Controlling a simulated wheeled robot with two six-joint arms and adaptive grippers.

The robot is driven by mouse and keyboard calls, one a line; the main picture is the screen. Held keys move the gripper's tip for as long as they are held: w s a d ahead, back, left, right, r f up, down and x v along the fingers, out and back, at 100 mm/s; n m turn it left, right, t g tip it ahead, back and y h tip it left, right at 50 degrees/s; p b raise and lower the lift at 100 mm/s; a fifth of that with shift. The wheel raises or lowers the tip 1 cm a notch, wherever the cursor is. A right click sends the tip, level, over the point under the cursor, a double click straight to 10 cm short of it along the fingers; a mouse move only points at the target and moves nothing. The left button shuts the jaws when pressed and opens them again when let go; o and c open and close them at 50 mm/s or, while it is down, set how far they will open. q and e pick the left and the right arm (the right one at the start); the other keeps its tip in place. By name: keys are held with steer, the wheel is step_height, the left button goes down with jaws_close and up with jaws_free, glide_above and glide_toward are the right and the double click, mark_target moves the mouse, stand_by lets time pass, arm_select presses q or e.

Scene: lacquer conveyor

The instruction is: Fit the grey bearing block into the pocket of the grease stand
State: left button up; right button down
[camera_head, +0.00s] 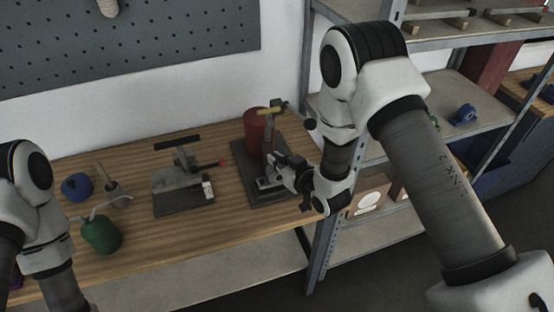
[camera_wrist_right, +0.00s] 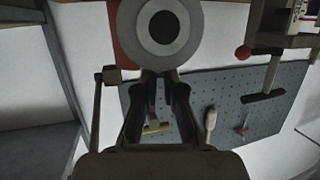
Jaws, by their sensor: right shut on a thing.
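The grease stand (camera_head: 282,198) has a dark base, a red cylinder (camera_head: 256,128) and an upright with a lever. It stands near the right end of the wooden bench. My right gripper (camera_head: 275,165) is low over the front of this base, beside the upright. In the right wrist view its fingers (camera_wrist_right: 160,85) are shut on the grey bearing block (camera_wrist_right: 183,20), which shows a round face with a dark centre. In the head view the gripper largely hides the block and pocket, so I cannot tell whether the block is seated.
A grey fixture with a red-tipped lever (camera_head: 182,188) stands left of the stand. Farther left are a blue roll (camera_head: 77,187) and a green can (camera_head: 102,235). Metal shelving (camera_head: 325,230) rises close to the right of the bench. The bench front between can and stand is clear.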

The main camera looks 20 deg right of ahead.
steer(key=shift+f+b, duration=0.85)
steer(key=shift+f, duration=0.2)
steer(key=c, duration=1.3)
jaws_free()
steer(key=shift+r, duration=0.1)
steer(key=shift+o, duration=0.5)
steer(key=v, duration=1.2)
steer(key=shift+a, duration=0.1)
